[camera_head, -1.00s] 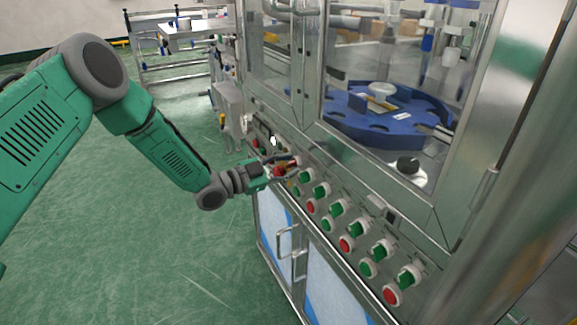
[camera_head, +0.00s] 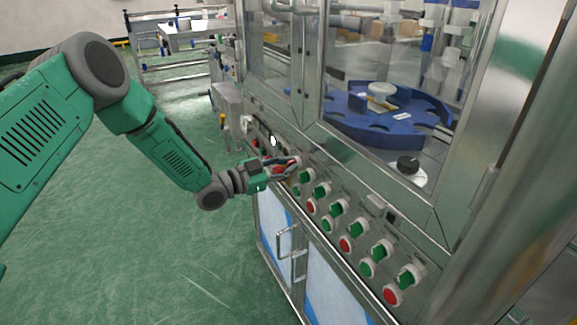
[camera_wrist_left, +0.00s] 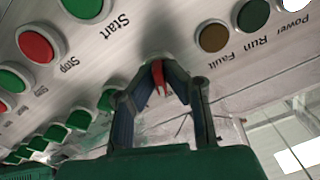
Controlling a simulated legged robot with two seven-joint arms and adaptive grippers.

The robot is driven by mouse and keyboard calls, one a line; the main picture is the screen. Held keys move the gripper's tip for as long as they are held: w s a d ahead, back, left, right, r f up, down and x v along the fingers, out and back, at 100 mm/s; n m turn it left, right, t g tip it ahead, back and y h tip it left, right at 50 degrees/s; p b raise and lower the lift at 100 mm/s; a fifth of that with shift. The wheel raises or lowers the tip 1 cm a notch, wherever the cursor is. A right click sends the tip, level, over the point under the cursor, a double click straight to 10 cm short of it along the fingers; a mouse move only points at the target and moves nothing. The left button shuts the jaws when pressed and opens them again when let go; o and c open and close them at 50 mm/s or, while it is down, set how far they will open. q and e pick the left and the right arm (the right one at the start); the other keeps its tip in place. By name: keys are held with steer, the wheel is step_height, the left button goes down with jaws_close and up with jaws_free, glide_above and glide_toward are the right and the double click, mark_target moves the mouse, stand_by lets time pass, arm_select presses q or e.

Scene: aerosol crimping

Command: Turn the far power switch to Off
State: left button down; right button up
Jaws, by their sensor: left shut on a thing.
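The far power switch is a red knob (camera_wrist_left: 158,76) near the far end of the machine's sloped control panel. My left gripper (camera_wrist_left: 160,80) is shut on it, with a dark finger on each side. In the head view, my left gripper (camera_head: 288,166) reaches the panel from the left, and its fingers hide most of the red switch. The exact angle of the knob is hard to tell. My right gripper is not in view.
A green Start button (camera_wrist_left: 84,6) and a red Stop button (camera_wrist_left: 40,42) lie close by. Fault (camera_wrist_left: 213,37) and Run (camera_wrist_left: 252,14) lamps sit on the other side. More green and red controls run along the panel toward me. Open green floor (camera_head: 190,255) lies left.

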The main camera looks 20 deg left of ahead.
arm_select(q)
steer(key=n, duration=0.5)
steer(key=shift+w+a+r, duration=0.1)
steer(key=shift+a, duration=0.05)
steer(key=shift+r+n, duration=0.1)
steer(key=shift+n, duration=2.4)
steer(key=shift+w, duration=0.1)
steer(key=c, duration=1.7)
jaws_free()
steer(key=shift+a, duration=0.1)
steer(key=shift+a, duration=0.1)
